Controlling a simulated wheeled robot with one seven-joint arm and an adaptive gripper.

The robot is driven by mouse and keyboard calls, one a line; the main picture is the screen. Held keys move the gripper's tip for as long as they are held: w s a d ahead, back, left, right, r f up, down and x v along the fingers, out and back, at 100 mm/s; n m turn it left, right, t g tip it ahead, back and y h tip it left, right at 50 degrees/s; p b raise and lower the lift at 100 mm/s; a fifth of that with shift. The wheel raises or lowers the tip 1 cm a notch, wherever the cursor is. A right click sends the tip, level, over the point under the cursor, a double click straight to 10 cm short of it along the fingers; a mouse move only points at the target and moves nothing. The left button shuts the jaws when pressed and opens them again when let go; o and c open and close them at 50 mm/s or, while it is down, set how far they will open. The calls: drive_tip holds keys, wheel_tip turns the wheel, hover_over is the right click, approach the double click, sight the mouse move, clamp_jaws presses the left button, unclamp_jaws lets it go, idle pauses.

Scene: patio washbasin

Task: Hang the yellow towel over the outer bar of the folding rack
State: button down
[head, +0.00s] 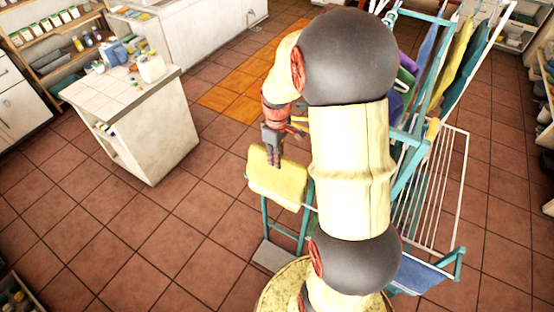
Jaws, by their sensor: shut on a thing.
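A yellow towel (280,187) hangs at the left end of the folding rack (440,190), which has teal legs and white wires. The towel lies at a teal bar there, but I cannot tell if it is folded over it on both sides. My gripper (276,162) points down at the towel's upper edge and is shut on it. My arm hides the middle of the rack and part of the towel's right side.
Blue, yellow and teal cloths (455,55) hang on the rack's upper right part. A white tiled counter (125,95) with a jug and small items stands at the left. The tiled floor (150,240) at left is clear.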

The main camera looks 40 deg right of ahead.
drive_tip(key=shift+r+p, duration=2.1)
drive_tip(key=shift+r, duration=1.45)
drive_tip(key=s+a, duration=0.2)
drive_tip(key=a, duration=0.6)
drive_tip(key=s+a, duration=0.3)
drive_tip(key=a, duration=0.5)
drive_tip(key=shift+s+r, duration=0.35)
drive_tip(key=shift+r, duration=0.1)
